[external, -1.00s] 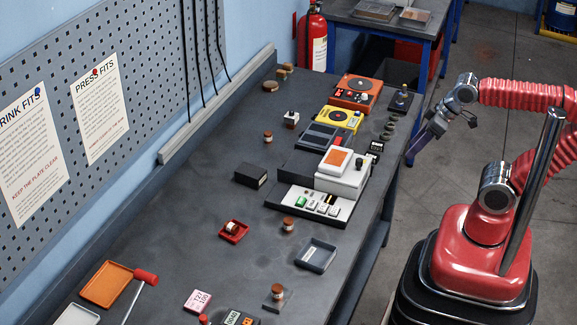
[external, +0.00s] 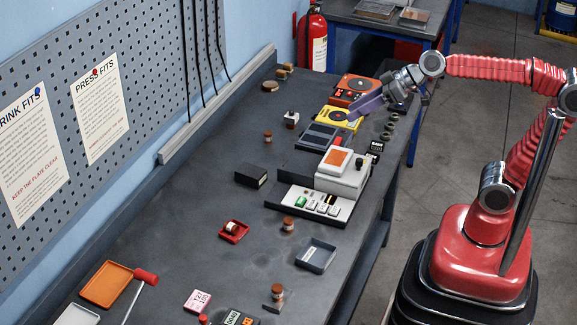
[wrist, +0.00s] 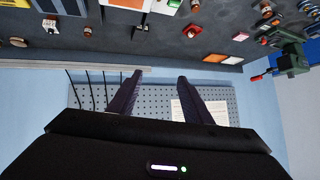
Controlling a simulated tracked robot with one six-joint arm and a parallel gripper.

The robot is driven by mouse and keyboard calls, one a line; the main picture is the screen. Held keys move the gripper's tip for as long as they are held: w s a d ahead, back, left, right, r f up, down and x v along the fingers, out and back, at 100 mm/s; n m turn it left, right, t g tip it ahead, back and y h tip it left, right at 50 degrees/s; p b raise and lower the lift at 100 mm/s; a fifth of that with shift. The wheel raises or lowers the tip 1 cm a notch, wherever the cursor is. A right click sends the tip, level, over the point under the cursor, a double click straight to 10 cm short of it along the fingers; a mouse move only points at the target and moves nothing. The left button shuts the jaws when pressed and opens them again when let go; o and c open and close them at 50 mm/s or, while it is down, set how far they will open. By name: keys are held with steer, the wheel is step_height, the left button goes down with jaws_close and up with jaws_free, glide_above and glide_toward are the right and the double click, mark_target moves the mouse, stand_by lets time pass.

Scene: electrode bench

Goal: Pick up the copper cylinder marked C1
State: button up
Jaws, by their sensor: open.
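Several small copper cylinders with pale bands stand on the dark bench; no C1 mark is legible on any. In the external view one copper cylinder (external: 268,137) stands mid-bench. Another copper cylinder (external: 288,225) is near the grey tray, one copper cylinder (external: 277,291) stands on a small plate at the front, and one copper cylinder (external: 232,228) is in a red tray. My gripper (external: 354,112) is open and empty above the yellow device at the bench's right edge. In the wrist view my gripper (wrist: 158,76) shows both jaws apart, with nothing between them.
A black box (external: 251,175), grey tray (external: 316,255) and orange tray (external: 106,284) also occupy the bench. The left-middle surface is mostly clear.

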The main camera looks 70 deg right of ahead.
steer(key=w+r+t, duration=0.3)
steer(key=w+r, duration=0.1)
steer(key=w, duration=0.6)
steer(key=w+d+m+t+h, duration=0.1)
steer(key=w+d+m+h, duration=0.25)
steer(key=w, duration=0.45)
steer(key=w+d+m+t+h, duration=0.15)
steer(key=w+d, duration=0.25)
steer(key=w, duration=0.5)
steer(key=w+d+f+m+g+h, duration=0.2)
steer(key=d+f+h, duration=0.1)
steer(key=f, duration=0.3)
steer(key=w+d+f+m+g+h, duration=0.1)
steer(key=w+d+f+g+h, duration=0.15)
steer(key=f, duration=0.35)
glide_toward(268, 137)
steer(key=shift+w+d+r+g, duration=0.15)
steer(key=shift+w+d+r, duration=0.1)
steer(key=shift+w, duration=0.15)
steer(key=shift+w+d+r+g, duration=0.15)
steer(key=shift+w+d, duration=0.1)
steer(key=shift+w, duration=0.15)
steer(key=shift+w+d, duration=0.1)
steer(key=shift+x, duration=1.05)
steer(key=shift+f, duration=0.1)
